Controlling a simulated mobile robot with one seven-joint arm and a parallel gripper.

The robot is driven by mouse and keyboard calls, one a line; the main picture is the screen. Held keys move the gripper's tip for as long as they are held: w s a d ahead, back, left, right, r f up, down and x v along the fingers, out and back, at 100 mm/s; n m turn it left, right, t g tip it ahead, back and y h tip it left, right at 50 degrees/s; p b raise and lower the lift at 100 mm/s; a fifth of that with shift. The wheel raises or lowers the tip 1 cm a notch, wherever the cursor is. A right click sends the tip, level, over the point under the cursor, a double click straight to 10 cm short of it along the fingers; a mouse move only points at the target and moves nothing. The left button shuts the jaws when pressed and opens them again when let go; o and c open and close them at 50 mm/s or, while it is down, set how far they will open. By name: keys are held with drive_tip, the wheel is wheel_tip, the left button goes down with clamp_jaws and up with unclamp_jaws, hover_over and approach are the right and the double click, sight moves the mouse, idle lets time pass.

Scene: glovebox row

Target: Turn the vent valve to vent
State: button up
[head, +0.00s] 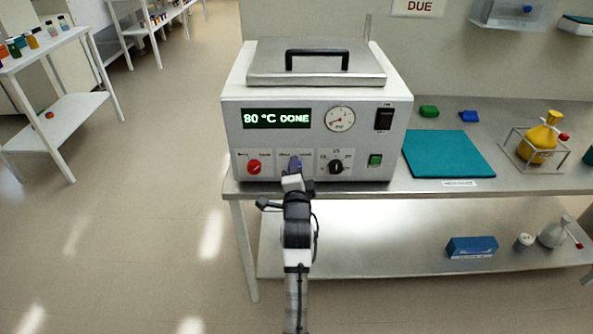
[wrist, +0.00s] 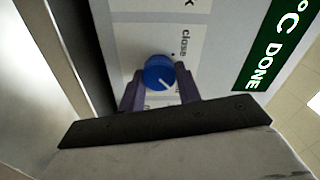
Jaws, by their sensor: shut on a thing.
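A white vacuum oven (head: 238,110) with a front control panel stands on the steel bench. A round blue knob (wrist: 158,70) with a white pointer line sits on a panel plate, with the word "close" beside it. My gripper (wrist: 159,88) is shut on this blue knob, one purple finger on each side. In the head view my gripper (head: 294,166) covers the knob and part of its labels. I cannot read the other label. A red knob (head: 254,167) is to the left and a black knob (head: 336,167) to the right.
The display (head: 276,118) reads "80 °C DONE". A round gauge (head: 340,119), a black switch (head: 384,118) and a green button (head: 375,160) are on the panel. A teal mat (head: 448,154) and a yellow flask (head: 541,136) are to the right. The floor at left is clear.

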drive_tip(key=o, duration=1)
drive_tip(key=shift+c, duration=0.2)
drive_tip(key=shift+s, duration=0.15)
drive_tip(key=s+b, duration=0.3)
drive_tip(key=s, duration=1)
drive_tip(key=shift+s, duration=0.3)
drive_tip(key=shift+a, duration=0.1)
